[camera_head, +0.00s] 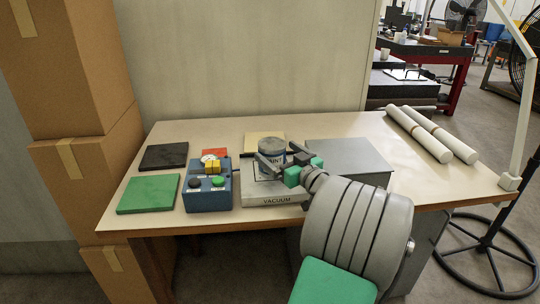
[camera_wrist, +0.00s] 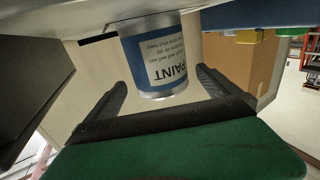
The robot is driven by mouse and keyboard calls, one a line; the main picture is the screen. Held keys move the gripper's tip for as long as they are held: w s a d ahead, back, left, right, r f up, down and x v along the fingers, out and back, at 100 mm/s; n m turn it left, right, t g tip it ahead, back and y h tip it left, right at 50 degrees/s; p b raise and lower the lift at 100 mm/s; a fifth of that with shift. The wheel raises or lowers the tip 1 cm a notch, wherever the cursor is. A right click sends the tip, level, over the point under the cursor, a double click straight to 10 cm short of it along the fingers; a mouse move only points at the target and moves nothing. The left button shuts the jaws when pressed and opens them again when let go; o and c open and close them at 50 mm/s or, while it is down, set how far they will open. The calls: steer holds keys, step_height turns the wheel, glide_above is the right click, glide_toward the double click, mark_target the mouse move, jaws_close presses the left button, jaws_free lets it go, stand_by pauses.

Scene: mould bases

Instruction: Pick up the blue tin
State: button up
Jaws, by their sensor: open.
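The blue tin (camera_head: 271,146), a can with a grey rim and a white label reading PAINT, stands on or just behind the light-grey box marked VACUUM (camera_head: 275,201); its exact footing is hidden. In the wrist view the tin (camera_wrist: 155,58) appears upside down, between and beyond the fingers. My gripper (camera_head: 279,157) is open, with its dark fingers reaching towards the tin from the front right. In the wrist view the gripper (camera_wrist: 162,82) shows a gap on both sides of the tin. I see no firm contact.
A blue button box (camera_head: 208,196) with a yellow block on top stands left of the tin. A grey box (camera_head: 350,157) is to the right, then paper rolls (camera_head: 420,133).

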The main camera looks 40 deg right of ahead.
steer(key=w, duration=0.3)
steer(key=shift+w+d, duration=0.2)
steer(key=shift+w, duration=0.2)
steer(key=shift+r, duration=0.15)
steer(key=c, duration=2.1)
